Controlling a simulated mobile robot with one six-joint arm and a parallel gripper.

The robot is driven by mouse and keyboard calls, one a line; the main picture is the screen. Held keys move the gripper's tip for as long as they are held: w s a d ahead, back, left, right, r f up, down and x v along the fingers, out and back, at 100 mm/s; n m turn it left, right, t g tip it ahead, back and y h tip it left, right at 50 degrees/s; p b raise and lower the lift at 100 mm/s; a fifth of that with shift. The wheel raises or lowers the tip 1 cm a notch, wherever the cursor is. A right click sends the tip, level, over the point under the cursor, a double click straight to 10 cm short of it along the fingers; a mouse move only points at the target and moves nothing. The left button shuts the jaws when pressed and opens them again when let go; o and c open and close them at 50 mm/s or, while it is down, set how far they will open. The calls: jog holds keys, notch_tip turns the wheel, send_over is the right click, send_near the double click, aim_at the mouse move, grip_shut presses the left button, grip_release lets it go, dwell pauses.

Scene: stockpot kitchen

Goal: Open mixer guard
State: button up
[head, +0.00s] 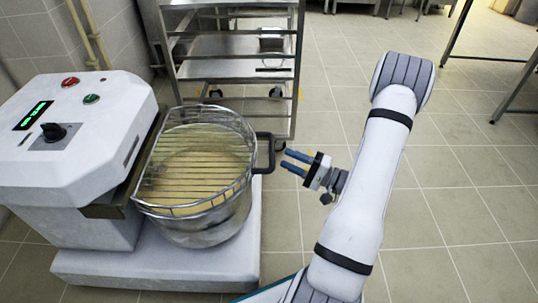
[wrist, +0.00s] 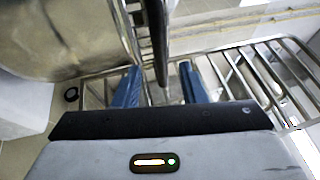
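The mixer guard (head: 190,172) is a wire grid lying over the steel bowl (head: 212,228) of the white mixer (head: 75,125). Its dark handle (head: 263,153) sticks out to the right of the bowl. My gripper (head: 286,162) is just right of the handle, with its blue fingers pointing at it and apart from each other. In the wrist view the open fingers (wrist: 158,88) have a dark bar, the guard's handle (wrist: 157,40), between them in the picture. Neither finger visibly touches it. The bowl's side (wrist: 60,35) fills the upper left there.
A steel rack (head: 232,70) on wheels stands behind the bowl. The mixer's white base (head: 160,268) extends under the bowl. Tiled floor (head: 450,190) is open to the right, with metal table legs (head: 457,32) at the far right.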

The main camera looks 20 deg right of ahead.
aim_at(272, 150)
jog(key=b+x, duration=0.1)
jog(key=x, duration=0.5)
jog(key=shift+a+r, duration=0.1)
jog(key=shift+a, duration=0.15)
grip_shut()
dwell(0.3)
